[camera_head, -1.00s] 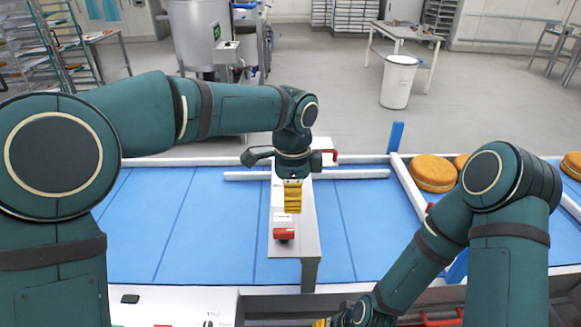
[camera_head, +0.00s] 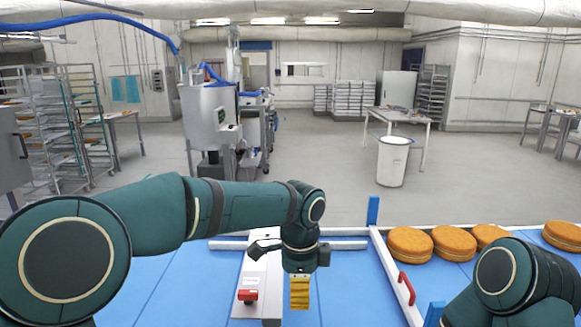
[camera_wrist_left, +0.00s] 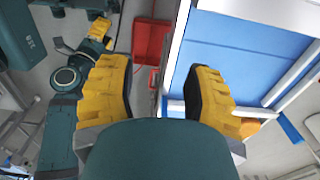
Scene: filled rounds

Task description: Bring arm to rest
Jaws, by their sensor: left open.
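My left arm reaches across from the left in the head view. Its gripper (camera_head: 300,292) hangs with yellow fingers pointing down, right of a red button on a grey panel over the blue conveyor. In the left wrist view the two yellow fingers (camera_wrist_left: 165,95) stand wide apart with nothing between them. My right arm (camera_head: 505,280) is at the lower right of the head view, its gripper below the frame. In the left wrist view a yellow-fingered gripper (camera_wrist_left: 99,29), my right one, shows small at the upper left; its opening is unclear.
The blue conveyor (camera_head: 350,290) has white rails. Filled rounds (camera_head: 410,245) lie at the right. The red button (camera_head: 248,295) sits beside my left gripper. A red tray (camera_wrist_left: 150,42) shows in the left wrist view. A white bin (camera_head: 392,162) stands on open floor behind.

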